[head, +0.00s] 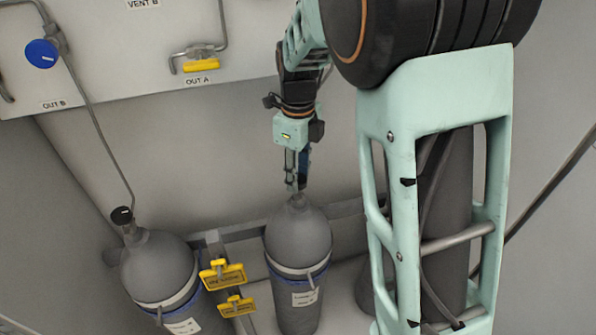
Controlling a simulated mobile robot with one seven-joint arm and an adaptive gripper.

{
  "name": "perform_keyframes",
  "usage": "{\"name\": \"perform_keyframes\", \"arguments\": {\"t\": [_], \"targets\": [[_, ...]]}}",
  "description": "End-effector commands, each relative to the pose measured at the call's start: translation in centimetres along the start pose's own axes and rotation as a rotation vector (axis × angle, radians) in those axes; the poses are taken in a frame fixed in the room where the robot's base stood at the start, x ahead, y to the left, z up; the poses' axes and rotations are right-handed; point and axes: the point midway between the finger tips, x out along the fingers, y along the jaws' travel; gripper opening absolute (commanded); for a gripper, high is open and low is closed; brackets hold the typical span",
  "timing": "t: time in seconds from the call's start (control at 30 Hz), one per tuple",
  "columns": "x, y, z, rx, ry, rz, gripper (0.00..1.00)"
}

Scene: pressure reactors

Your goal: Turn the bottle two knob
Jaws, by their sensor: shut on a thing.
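A grey gas bottle (298,240) stands upright in the middle, with a white label and a strap around it. The label is too small to read, so I cannot confirm its number. My gripper (296,184) comes down from above onto the top of this bottle. Its fingers are shut on the knob at the bottle's neck, which they hide. Another grey bottle (155,265) stands on the left with a black knob (122,215) on its neck, clear of my gripper.
A metal pipe rises from the left bottle to a wall panel with a blue knob (42,53) and a yellow handle (201,65). Yellow tags (222,274) hang on the rack between the bottles. My arm covers much of the right side, with a grey cylinder behind it.

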Motion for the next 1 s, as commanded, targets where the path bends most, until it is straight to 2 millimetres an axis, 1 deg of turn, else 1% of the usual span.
{"name": "perform_keyframes", "arguments": {"t": [0.23,0.6,0.63,0.7,0.8,1.0], "targets": [[-0.15,-0.1,0.08,0.042,-0.003,-0.003,0.07],[-0.12,-0.11,0.07,0.046,-0.003,-0.003,0.07],[-0.12,-0.11,0.07,0.046,-0.003,-0.003,0.32],[-0.12,-0.1,0.07,0.046,-0.003,-0.002,0.4],[-0.09,-0.07,0.05,0.045,-0.002,-0.002,0.49],[-0.03,-0.03,0.02,0.044,-0.001,-0.001,0.49]]}}
